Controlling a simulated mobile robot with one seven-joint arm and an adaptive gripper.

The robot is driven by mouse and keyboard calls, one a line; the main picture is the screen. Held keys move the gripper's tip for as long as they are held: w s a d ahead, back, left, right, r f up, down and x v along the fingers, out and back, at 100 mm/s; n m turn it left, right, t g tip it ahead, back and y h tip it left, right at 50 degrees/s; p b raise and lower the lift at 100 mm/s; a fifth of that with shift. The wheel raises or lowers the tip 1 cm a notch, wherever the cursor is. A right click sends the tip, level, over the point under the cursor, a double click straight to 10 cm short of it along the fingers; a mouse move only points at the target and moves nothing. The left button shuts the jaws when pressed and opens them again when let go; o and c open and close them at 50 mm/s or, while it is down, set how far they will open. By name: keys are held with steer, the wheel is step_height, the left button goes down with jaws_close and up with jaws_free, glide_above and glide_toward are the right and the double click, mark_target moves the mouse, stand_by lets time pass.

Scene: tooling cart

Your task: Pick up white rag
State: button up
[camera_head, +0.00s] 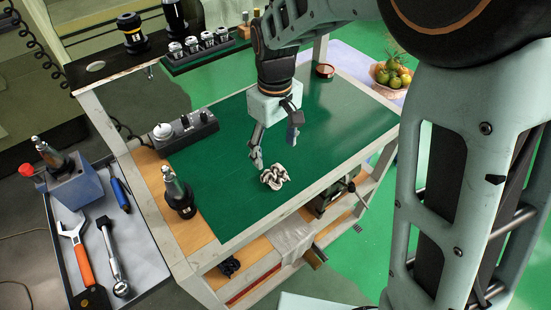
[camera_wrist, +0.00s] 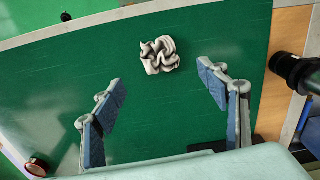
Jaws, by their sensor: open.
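The white rag (camera_head: 275,177) lies crumpled on the green mat (camera_head: 330,125) of the cart top, near its front edge in the head view. It also shows in the wrist view (camera_wrist: 159,55), at the upper middle on the green surface. My gripper (camera_head: 275,150) is open and empty, above the mat and just behind the rag in the head view. In the wrist view my gripper (camera_wrist: 161,93) has its fingers spread wide. The rag lies beyond the fingertips, roughly between their lines, with no visible contact.
A dark tool holder (camera_head: 178,195) stands on the wooden strip left of the mat, with a black control box (camera_head: 186,128) behind it. A small round container (camera_head: 325,71) sits at the far edge. A grey tray (camera_head: 135,240) with tools is at the left. The mat around the rag is clear.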

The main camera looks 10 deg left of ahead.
glide_above(275, 173)
step_height(275, 173, down, 4)
steer(key=shift+w+f, duration=0.1)
steer(key=shift+f, duration=0.1)
steer(key=shift+f+p, duration=0.35)
steer(key=shift+f, duration=2.25)
steer(key=c, duration=1.2)
